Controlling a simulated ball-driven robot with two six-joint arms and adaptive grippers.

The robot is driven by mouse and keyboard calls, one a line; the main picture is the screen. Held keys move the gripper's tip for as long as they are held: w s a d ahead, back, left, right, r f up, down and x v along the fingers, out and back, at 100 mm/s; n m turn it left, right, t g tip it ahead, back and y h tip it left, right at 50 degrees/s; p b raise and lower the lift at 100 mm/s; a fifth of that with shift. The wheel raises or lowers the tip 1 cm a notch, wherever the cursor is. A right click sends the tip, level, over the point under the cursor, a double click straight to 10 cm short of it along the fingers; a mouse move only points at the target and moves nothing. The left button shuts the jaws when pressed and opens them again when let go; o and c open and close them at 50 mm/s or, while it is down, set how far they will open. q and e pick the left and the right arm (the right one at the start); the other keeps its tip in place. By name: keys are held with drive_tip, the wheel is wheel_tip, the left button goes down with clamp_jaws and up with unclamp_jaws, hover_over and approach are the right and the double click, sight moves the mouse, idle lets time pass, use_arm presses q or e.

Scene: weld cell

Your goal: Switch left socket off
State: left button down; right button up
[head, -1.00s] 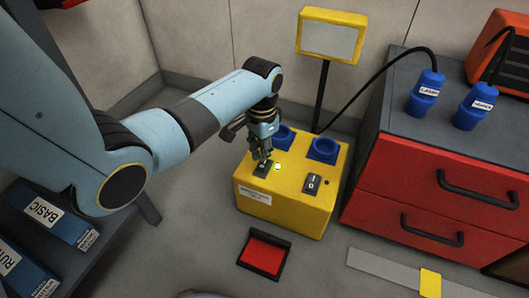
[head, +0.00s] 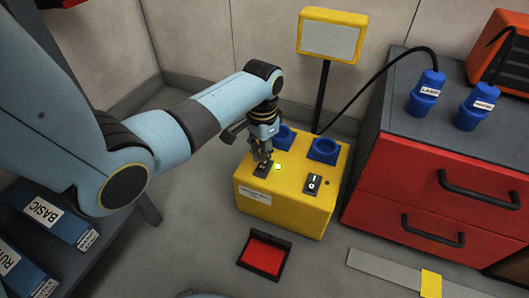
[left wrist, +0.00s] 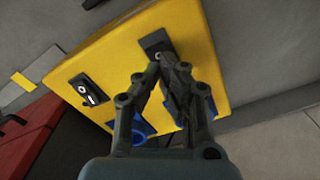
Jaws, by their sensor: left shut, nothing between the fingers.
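A yellow socket box (head: 285,213) stands on the floor with two blue sockets on top. The left socket (head: 285,136) is partly hidden by my left gripper (head: 264,164); the right socket (head: 323,150) is clear. My left gripper is shut and empty, pointing down at the left switch (left wrist: 153,42). Its fingertips are at or just over that switch and cover part of it; contact cannot be made out. My right gripper is out of view.
A yellow-framed panel (head: 331,40) stands on a post behind the box. A red cabinet (head: 415,185) at the right carries a LAMP plug (head: 427,92) with a black cable and another blue plug (head: 476,106). A red tray (head: 263,254) lies on the floor in front.

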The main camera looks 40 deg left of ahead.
sight(262, 166)
use_arm(q)
drive_tip(key=shift+f+b, duration=0.75)
drive_tip(key=shift+f, duration=0.85)
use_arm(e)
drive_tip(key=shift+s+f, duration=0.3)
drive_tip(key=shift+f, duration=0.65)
use_arm(q)
wheel_tip(262, 166, up, 2)
drive_tip(key=shift+r+p, duration=0.15)
drive_tip(key=shift+p, duration=0.95)
wheel_tip(262, 166, up, 5)
drive_tip(key=p, duration=0.5)
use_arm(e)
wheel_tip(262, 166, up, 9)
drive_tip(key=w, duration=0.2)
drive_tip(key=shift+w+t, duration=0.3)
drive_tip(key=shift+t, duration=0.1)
use_arm(q)
drive_tip(key=shift+f, duration=0.2)
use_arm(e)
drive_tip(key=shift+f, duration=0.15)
